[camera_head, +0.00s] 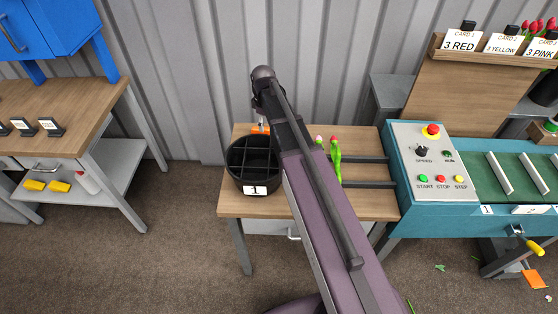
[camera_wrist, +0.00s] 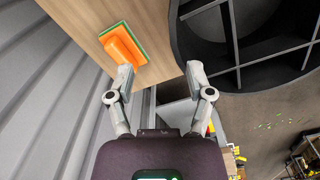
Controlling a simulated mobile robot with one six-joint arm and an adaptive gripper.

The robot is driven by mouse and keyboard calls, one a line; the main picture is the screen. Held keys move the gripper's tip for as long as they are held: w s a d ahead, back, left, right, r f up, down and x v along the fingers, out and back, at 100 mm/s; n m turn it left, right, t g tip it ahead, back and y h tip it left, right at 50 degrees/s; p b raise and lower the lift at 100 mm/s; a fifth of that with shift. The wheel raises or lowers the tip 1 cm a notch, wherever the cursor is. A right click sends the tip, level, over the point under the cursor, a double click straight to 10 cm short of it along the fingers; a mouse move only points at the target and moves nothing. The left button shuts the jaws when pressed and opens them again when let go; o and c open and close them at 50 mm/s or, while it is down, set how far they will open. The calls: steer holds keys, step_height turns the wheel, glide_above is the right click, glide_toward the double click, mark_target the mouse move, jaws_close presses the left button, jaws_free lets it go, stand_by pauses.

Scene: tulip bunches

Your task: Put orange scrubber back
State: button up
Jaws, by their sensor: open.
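The orange scrubber (camera_wrist: 121,46), an orange block with a green pad under it, lies on the wooden table top (camera_wrist: 165,20) in the wrist view. In the head view only a small orange part (camera_head: 260,129) shows behind the black bucket, beside my arm. My gripper (camera_wrist: 160,72) is open and empty. Its left fingertip appears at the lower end of the scrubber; I cannot tell whether they touch. The right fingertip is near the bucket rim. In the head view my arm largely hides the gripper.
A divided black bucket (camera_head: 249,176) labelled 1 stands on the table beside the scrubber. Green stems with pink buds (camera_head: 336,160) lie right of my arm. A teal conveyor (camera_head: 400,190) stands at the right. A corrugated wall (camera_head: 190,80) is close behind the table.

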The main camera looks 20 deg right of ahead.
steer(key=s+m, duration=0.3)
steer(key=s, duration=0.3)
steer(key=s+m, duration=0.3)
steer(key=s, duration=0.3)
steer(key=s+m, duration=0.3)
steer(key=s, duration=0.4)
steer(key=shift+a, duration=0.15)
steer(key=shift+s+m, duration=0.3)
steer(key=shift+s, duration=0.05)
